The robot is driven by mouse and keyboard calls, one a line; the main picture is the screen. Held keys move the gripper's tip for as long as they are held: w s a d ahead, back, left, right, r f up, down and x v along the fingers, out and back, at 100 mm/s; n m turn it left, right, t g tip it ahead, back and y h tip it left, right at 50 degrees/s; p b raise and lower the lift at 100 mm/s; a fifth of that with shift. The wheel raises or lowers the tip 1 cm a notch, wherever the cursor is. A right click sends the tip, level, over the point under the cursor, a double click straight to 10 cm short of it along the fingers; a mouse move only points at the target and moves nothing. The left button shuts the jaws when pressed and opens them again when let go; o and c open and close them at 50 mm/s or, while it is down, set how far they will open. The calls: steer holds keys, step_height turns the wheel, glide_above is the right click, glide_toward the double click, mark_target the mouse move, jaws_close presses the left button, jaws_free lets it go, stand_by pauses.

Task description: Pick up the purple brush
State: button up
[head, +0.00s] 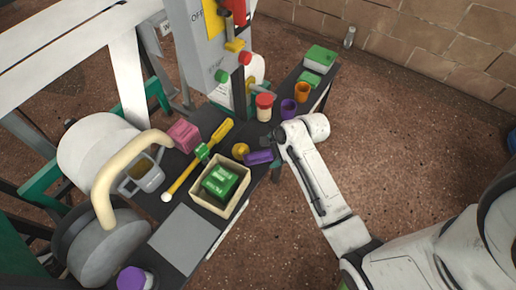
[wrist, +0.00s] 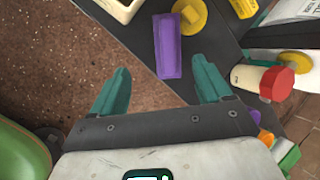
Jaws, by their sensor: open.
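The purple brush (wrist: 167,47) lies on the dark table near its edge, between and just beyond my fingertips in the wrist view. In the head view the purple brush (head: 258,157) lies right of the cream box. My gripper (wrist: 160,66) is open, with one teal finger on each side of the brush's near end and nothing between them held. In the head view my gripper (head: 277,166) is at the table's right edge beside the brush, mostly hidden by my arm.
A yellow round piece (head: 240,151) touches or nearly touches the brush. A cream box (head: 225,208) with green packs stands left of it. A red-lidded jar (head: 264,107), purple cup (head: 288,109) and orange cup (head: 302,91) stand behind. Bare brown floor (head: 285,230) lies to the right.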

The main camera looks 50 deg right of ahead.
mark_target(261, 155)
steer(key=shift+m, duration=0.6)
steer(key=b+x, duration=0.1)
steer(key=x, duration=0.2)
steer(key=b+x, duration=0.1)
steer(key=x, duration=0.2)
steer(key=d+b+x, duration=0.1)
steer(key=b+x, duration=0.1)
steer(key=x, duration=0.2)
steer(key=shift+w, duration=0.4)
steer(key=shift+r, duration=0.1)
steer(key=shift+c, duration=0.2)
steer(key=c, duration=1.2)
steer(key=shift+c, duration=0.2)
steer(key=shift+r, duration=0.1)
